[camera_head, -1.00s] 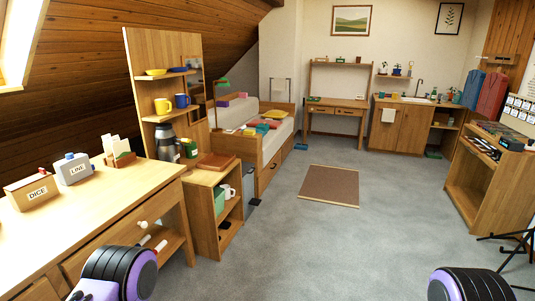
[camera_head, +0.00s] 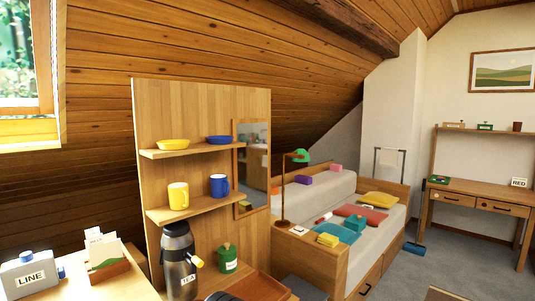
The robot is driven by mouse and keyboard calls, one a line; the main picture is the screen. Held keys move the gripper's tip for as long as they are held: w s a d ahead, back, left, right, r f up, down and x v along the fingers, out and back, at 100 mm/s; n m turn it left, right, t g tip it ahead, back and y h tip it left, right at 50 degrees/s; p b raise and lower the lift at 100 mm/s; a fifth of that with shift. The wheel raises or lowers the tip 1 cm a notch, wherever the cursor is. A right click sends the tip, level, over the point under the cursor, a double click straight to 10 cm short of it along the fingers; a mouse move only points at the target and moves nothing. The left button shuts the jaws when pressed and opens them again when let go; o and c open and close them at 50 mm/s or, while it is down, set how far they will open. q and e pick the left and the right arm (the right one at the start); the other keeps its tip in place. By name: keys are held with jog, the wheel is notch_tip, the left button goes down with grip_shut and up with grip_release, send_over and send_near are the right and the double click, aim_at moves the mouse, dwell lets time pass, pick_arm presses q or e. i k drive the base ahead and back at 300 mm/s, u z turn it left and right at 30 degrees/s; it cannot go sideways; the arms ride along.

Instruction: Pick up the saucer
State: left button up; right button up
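Two shallow round dishes sit on the upper shelf (camera_head: 195,149) of the wooden shelf unit (camera_head: 150,115). The yellow dish (camera_head: 173,144), which looks like a saucer, is on the left. The smaller-looking blue dish (camera_head: 219,139) is to its right. A yellow mug (camera_head: 178,196) and a blue mug (camera_head: 218,186) stand on the shelf below. I cannot tell from the view which dish is the saucer of the task. Neither of my grippers shows in the head view.
A steel flask (camera_head: 177,262) and a green jar (camera_head: 227,258) stand below the shelves. A grey LINE box (camera_head: 32,277) and a card holder (camera_head: 107,262) are at the lower left. A bed (camera_head: 385,222) with cushions stands beyond, and a lamp (camera_head: 287,180) beside it.

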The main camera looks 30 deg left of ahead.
aim_at(220, 140)
jog(key=i, duration=1.5)
jog(key=u, duration=1.4)
